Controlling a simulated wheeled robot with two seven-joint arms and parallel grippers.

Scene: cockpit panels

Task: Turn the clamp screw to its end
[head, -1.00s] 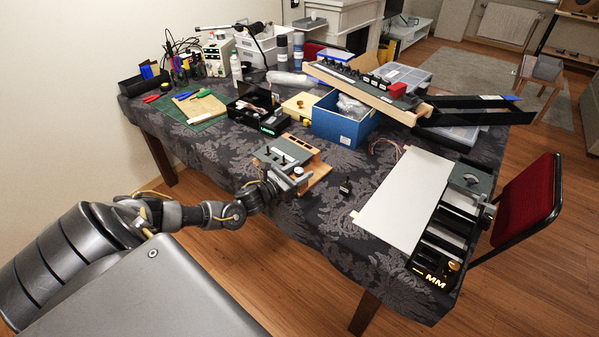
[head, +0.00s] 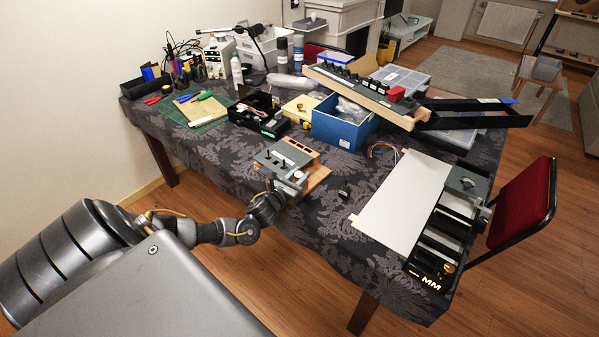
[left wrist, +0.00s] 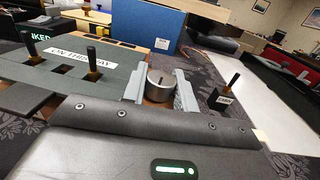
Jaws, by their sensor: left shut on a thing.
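The clamp screw (left wrist: 160,84) is a round silver knob with a dark slot across its top, in the left wrist view. My left gripper (left wrist: 161,88) is shut on it, with a grey finger on each side. In the head view my left gripper (head: 283,193) is at the front edge of a grey panel (head: 284,157) on a wooden base, and the screw is too small to make out there. The panel also shows in the left wrist view (left wrist: 60,72) with two black toggle levers and a white label. My right gripper is not in view.
A small black switch block (head: 344,190) stands on the cloth right of the panel. A blue box (head: 341,127) stands behind it. A white board (head: 402,200) and a black panel frame (head: 447,225) lie at the right. Patterned cloth in front is clear.

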